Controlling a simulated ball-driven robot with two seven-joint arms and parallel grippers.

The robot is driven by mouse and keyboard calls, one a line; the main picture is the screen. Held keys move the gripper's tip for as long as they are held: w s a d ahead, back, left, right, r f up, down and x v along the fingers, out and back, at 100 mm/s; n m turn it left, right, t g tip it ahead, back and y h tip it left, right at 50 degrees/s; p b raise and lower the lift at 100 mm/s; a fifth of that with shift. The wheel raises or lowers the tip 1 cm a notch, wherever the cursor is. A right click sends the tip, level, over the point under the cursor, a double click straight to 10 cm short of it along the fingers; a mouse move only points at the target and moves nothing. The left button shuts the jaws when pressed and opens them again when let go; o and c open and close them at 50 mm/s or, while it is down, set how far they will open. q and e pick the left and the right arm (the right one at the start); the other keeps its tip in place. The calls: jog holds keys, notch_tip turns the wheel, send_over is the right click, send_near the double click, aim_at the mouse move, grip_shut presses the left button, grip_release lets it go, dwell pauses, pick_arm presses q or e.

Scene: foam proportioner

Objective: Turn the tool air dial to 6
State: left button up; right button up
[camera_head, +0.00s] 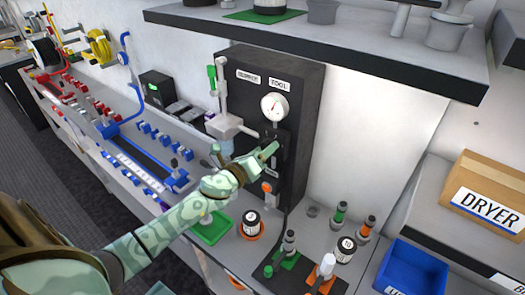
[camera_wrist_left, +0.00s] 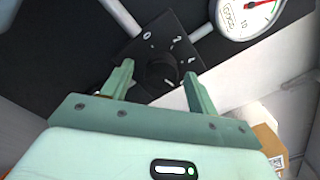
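The tool air dial (camera_wrist_left: 163,73) is a round black knob on a dark square plate with small white marks, seen in the left wrist view. In the head view my left gripper (camera_head: 270,150) is at the black panel, below the gauge, and mostly hides the dial. The white round gauge (camera_head: 274,107) sits under the TOOL label (camera_head: 278,86); it also shows in the wrist view (camera_wrist_left: 245,14). My right gripper is not in view.
The black panel box (camera_head: 305,115) stands against the white wall. A grey shelf (camera_head: 335,40) overhangs at upper right. Bottles (camera_head: 345,249), a green tray (camera_head: 213,228) and a blue bin (camera_head: 412,270) are on the bench below. A DRYER box (camera_head: 487,203) is at the right.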

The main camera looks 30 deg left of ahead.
pick_arm(q)
jog(key=s+a+b, duration=0.1)
jog(key=s+b, duration=0.2)
jog(key=s, duration=1.3)
jog(key=shift+s+a, duration=0.15)
